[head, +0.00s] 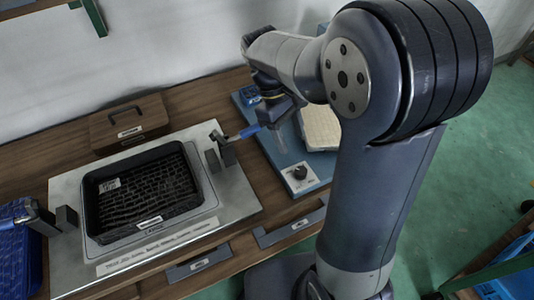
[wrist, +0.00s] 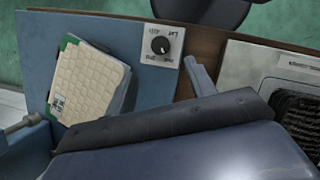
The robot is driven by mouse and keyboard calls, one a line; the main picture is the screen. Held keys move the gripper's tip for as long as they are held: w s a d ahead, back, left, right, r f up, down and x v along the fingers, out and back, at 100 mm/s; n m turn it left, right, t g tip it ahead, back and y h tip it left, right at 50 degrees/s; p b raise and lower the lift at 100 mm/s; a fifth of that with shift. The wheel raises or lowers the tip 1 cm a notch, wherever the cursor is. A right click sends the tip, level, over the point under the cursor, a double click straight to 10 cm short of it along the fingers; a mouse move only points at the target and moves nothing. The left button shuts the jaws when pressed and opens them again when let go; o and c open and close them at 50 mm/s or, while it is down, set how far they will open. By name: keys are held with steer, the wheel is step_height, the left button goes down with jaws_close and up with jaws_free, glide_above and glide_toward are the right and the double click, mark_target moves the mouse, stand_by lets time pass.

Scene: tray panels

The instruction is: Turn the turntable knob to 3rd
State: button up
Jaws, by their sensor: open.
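The black round knob (head: 300,172) sits on a white label plate on the near end of a blue panel (head: 266,138). In the wrist view the knob (wrist: 160,45) is near the top centre, with small printed labels around it too blurred to read. A pale mark shows at its lower right; its exact setting is unclear. My gripper (head: 281,136) hangs over the panel, behind and above the knob and apart from it. In the wrist view my gripper (wrist: 100,98) has its fingers wide apart, with nothing between them.
A cream ridged slab (head: 322,129) lies on the blue panel, right of my gripper. Left of the panel, a metal plate (head: 75,205) bears a black tray (head: 92,208) and clamps, one with a blue handle (head: 249,131). A brown box (head: 129,124) stands behind.

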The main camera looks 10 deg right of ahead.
mark_target(301, 170)
steer(key=b+x, duration=0.1)
steer(key=x, duration=0.9)
steer(key=shift+s+f, duration=0.1)
steer(key=shift+f, duration=0.2)
steer(key=shift+c, duration=0.5)
steer(key=c, duration=0.9)
steer(key=shift+o, duration=0.2)
steer(key=shift+r+m, duration=0.1)
steer(key=shift+m, duration=0.2)
